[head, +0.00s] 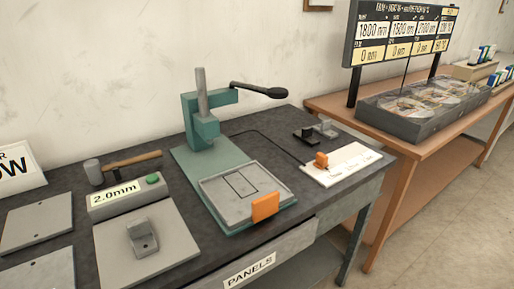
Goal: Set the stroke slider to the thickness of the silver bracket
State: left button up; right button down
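A small silver bracket (142,238) sits on a flat grey plate (165,252) at the front left of the bench. Behind it, a box with a green button has a display (116,193) reading 2.0mm. A small orange slider knob (321,160) sits near the left end of a white scale plate (350,163) at the right of the bench; it looks like the stroke slider. The scale's markings are too small to read. A thin dark cable runs from near the press to this plate. Neither of my grippers shows.
A green press (200,131) with a black-handled lever stands mid-bench, a grey tray (225,205) with an orange tab before it. A hammer (130,164) and grey panels (38,222) lie left. Small dark and grey blocks stand behind the scale. A wooden table stands right.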

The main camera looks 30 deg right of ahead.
aim_at(322, 160)
jog(key=z, duration=1.7)
jog(key=k, duration=0.5)
jog(key=z, duration=0.7)
jog(key=i, duration=0.6)
jog(key=u, duration=0.2)
